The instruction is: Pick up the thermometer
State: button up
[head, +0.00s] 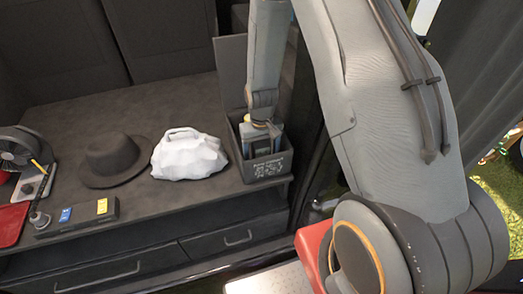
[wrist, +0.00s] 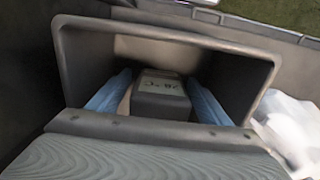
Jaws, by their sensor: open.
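A dark grey block (wrist: 160,97) with small light markings sits inside the dark bin (wrist: 262,62) in the wrist view. It may be the thermometer, but I cannot read the markings. My gripper (wrist: 157,88) is open, with one blue finger on each side of the block. I cannot tell whether either finger touches it. In the head view my gripper (head: 262,134) reaches down into the open-topped bin (head: 267,167) at the counter's right end. The bin walls and my arm hide most of the bin's contents.
A white plastic bag (head: 188,155) lies close to the bin's left side. Left of it are a black hat (head: 112,158), a black bar (head: 78,216) with blue and yellow patches, a dark fan-like device (head: 18,147) and a red tray (head: 12,222). The counter (head: 100,97) is clear behind them.

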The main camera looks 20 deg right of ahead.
jog(key=shift+f, duration=0.1)
jog(key=c, duration=1.2)
